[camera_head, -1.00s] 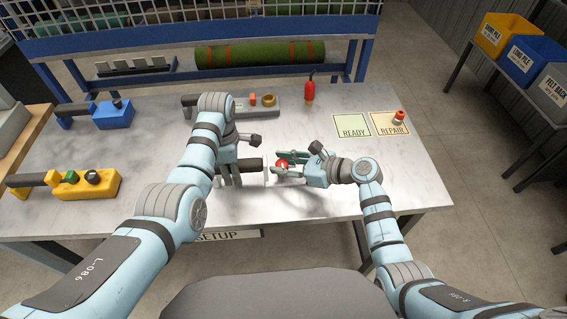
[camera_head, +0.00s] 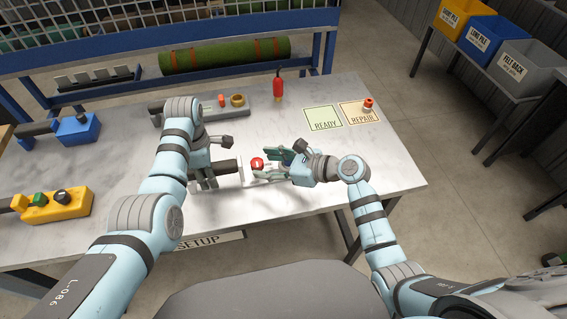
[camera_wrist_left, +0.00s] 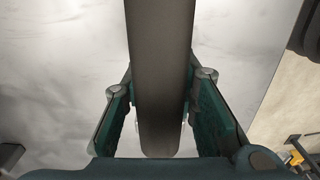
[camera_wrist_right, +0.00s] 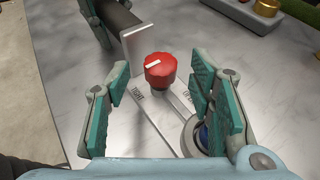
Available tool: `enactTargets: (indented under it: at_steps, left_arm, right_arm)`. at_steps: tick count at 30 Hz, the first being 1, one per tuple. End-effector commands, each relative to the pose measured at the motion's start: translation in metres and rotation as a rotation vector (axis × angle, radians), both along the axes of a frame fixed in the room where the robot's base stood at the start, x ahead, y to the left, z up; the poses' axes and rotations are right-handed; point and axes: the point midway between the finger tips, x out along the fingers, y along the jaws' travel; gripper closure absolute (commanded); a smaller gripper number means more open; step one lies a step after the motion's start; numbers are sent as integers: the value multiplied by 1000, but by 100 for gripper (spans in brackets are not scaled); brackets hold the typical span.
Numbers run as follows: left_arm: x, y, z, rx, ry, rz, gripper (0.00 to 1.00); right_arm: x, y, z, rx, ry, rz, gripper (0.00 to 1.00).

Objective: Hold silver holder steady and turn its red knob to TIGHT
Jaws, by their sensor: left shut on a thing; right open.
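The silver holder (camera_wrist_right: 138,46) lies on the metal table with its dark handle (camera_wrist_left: 160,70) towards the left. My left gripper (camera_head: 210,184) is shut around that handle, with a finger on each side in the left wrist view. The red knob (camera_wrist_right: 160,72) stands on the holder's flat plate and also shows in the head view (camera_head: 257,163). Its white mark points left in the right wrist view.
A yellow tool (camera_head: 58,205) and a blue tool (camera_head: 78,128) lie at the left. A grey holder (camera_head: 232,108), a red bottle (camera_head: 277,88), and the READY (camera_head: 323,118) and REPAIR (camera_head: 352,108) mats are behind. Table at the right front is clear.

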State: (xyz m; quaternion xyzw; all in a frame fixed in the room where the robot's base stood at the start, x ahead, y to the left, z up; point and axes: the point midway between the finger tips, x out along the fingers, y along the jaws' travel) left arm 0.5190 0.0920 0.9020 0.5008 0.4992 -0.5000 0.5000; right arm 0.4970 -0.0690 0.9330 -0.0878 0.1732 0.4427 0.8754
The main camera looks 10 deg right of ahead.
Motion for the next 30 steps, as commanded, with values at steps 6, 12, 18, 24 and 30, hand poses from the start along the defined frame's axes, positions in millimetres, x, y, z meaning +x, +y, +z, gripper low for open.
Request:
enactTargets:
  at_steps: [6,12,18,24,30]
  left_arm:
    - [0,1,-1,1,1,1,100]
    - [0,1,-1,1,2,1,100]
    - [0,1,-1,1,2,1,100]
    - [0,0,-1,1,2,1,62]
    - [0,0,-1,0,1,0,50]
  right_arm:
    - [-34,-46,22,-6,0,1,51]
    - [-49,-65,33,-1,0,0,51]
    - [-49,-65,33,1,0,1,51]
    - [-49,-65,33,1,-1,0,51]
    - [-49,-65,33,1,-1,0,51]
